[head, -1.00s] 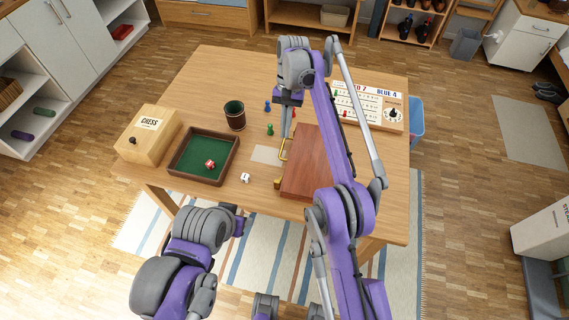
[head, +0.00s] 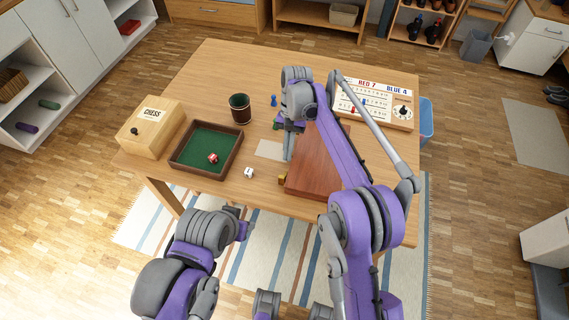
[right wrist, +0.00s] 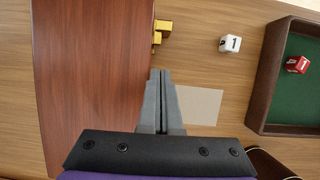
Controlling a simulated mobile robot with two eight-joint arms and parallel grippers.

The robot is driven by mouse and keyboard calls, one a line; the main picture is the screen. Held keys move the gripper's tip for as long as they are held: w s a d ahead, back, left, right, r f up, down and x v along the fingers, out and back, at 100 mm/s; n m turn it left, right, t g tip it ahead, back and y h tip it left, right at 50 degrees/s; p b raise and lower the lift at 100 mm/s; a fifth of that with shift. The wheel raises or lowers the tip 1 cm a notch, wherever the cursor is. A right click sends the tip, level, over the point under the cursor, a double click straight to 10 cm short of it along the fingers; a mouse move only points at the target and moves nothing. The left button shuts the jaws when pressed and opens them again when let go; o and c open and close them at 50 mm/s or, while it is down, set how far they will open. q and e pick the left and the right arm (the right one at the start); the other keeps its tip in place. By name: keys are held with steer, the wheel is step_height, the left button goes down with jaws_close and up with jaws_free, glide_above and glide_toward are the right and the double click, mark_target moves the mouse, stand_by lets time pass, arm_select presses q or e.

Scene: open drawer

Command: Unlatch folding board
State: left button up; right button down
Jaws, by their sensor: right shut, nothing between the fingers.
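The folding board (head: 316,172) is a closed reddish-brown wooden case lying flat near the table's front edge. A brass latch (head: 282,179) sits on its left side near the front corner. In the right wrist view, the board (right wrist: 92,80) fills the left and the brass latch (right wrist: 162,28) sticks out from its edge. My right gripper (head: 288,157) is shut and empty, pointing down beside the board's left edge. Its fingertips (right wrist: 160,74) are apart from the latch in that picture.
A white die (head: 249,173) and a pale card (head: 268,150) lie left of the board. A green-lined tray (head: 173,166) holds a red die. A dice cup (head: 240,109), chess box (head: 150,126) and scoreboard (head: 374,103) stand farther off.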

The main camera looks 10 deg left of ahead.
mark_target(283, 178)
steer(key=shift+s, duration=2)
